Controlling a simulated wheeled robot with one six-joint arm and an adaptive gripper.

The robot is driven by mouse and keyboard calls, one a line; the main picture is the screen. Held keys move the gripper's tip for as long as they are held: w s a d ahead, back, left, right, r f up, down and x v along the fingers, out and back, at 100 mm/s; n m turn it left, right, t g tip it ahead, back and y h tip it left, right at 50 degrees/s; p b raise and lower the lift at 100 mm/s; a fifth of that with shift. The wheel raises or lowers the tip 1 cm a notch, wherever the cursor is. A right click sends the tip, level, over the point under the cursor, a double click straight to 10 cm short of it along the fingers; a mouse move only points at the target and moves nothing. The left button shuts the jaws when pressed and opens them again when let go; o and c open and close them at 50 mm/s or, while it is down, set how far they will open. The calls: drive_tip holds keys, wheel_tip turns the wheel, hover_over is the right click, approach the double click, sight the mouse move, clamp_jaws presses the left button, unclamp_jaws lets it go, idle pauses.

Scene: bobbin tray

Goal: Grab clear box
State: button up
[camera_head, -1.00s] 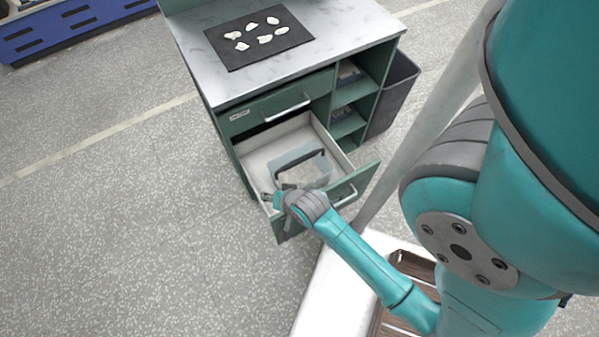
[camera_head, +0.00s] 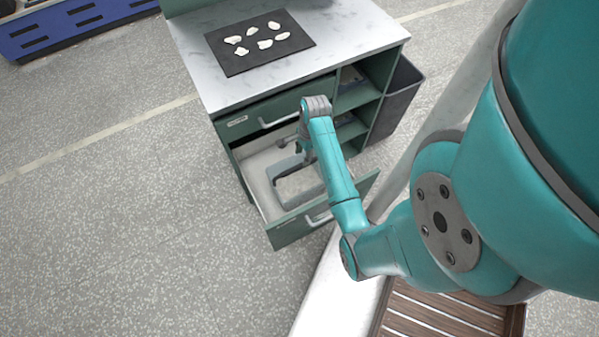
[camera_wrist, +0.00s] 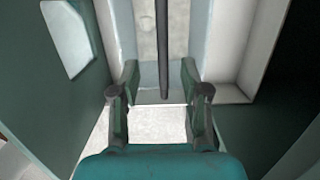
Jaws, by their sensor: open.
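The clear box (camera_head: 299,184) sits in the open drawer, see-through with pale contents; my arm hides part of it in the head view. In the wrist view the clear box (camera_wrist: 205,38) fills the top middle, and its dark bar handle (camera_wrist: 163,48) runs down between my fingers. My gripper (camera_wrist: 161,88) is open, one finger on each side of the handle's near end, with gaps on both sides. In the head view my gripper (camera_head: 296,147) is over the back part of the drawer, partly hidden by my wrist. Whether the fingers touch the box, I cannot tell.
The drawer (camera_head: 262,168) stands pulled out of the green cabinet (camera_head: 228,127), below a shut upper drawer (camera_head: 290,105). Open shelves (camera_head: 352,100) and a dark bin (camera_head: 398,95) are to the right. A black mat (camera_head: 236,62) with several pale pieces lies on top.

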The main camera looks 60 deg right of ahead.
sight(299, 165)
drive_tip(key=shift+w+a+f, duration=0.15)
drive_tip(key=shift+w+f, duration=0.05)
drive_tip(key=shift+f, duration=1.15)
drive_tip(key=shift+w+a+f, duration=0.15)
drive_tip(key=shift+w+f, duration=0.05)
drive_tip(key=shift+f, duration=1.2)
drive_tip(key=shift+w+a+f, duration=0.15)
drive_tip(key=shift+w+f, duration=0.05)
drive_tip(key=shift+f, duration=1.15)
clamp_jaws()
